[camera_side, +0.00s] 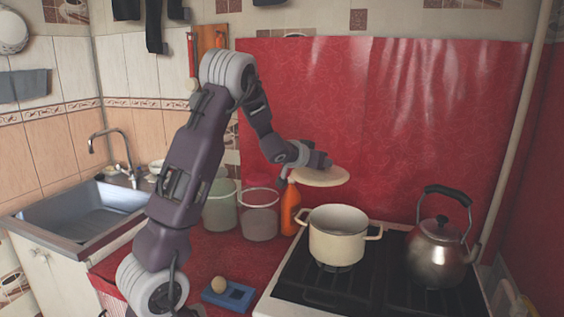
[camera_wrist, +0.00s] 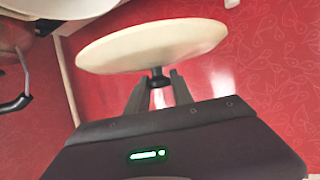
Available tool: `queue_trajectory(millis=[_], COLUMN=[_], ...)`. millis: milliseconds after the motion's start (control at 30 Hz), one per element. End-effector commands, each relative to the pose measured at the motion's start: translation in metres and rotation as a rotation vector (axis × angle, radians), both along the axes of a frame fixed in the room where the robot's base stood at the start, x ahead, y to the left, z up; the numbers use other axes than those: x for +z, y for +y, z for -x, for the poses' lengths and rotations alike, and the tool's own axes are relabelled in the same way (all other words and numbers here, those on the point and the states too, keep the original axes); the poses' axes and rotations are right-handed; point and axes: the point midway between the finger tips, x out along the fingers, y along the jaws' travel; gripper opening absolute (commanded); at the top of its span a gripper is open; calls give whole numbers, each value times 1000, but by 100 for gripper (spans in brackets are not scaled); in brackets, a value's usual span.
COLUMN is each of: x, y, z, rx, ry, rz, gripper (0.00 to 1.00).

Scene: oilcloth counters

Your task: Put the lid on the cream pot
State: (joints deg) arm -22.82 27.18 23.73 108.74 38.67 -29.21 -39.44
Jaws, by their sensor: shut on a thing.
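The cream pot (camera_side: 338,245) stands open on the stove, with a handle on each side. The cream lid (camera_side: 319,177) is in the air, above and slightly left of the pot in the side view. My gripper (camera_wrist: 158,82) is shut on the lid's dark knob in the wrist view, and the pale disc of the lid (camera_wrist: 150,46) fills the upper middle there. The lid looks slightly tilted in the wrist view. In the side view my fingers are mostly hidden behind the wrist and lid.
A kettle (camera_side: 440,250) stands on the stove right of the pot. An orange bottle (camera_side: 290,210) and two clear containers (camera_side: 259,222) stand left of the pot. A blue tray (camera_side: 232,297) with a round pale thing (camera_side: 219,284) lies at the front. A sink (camera_side: 85,212) is at left.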

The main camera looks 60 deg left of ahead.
Motion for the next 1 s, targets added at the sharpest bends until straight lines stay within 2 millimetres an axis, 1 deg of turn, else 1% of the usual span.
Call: queue_trajectory(millis=[33, 100, 133, 200, 300, 433, 800, 1000], x=[-2, -10, -13, -20, -27, -35, -71, -85], y=[-18, -46, -56, -74, -90, -96, -95, -95], z=[-9, -15, -16, -16, -12, -11, -10, -11], rx=[-93, -238, -292, -395, -482, -515, -513, -512], ry=[0, 4, 3, 3, 2, 2, 3, 2], rz=[-3, 1, 2, 2, 3, 3, 1, 0], gripper=[0, 0, 0, 0, 0, 0, 0, 0])
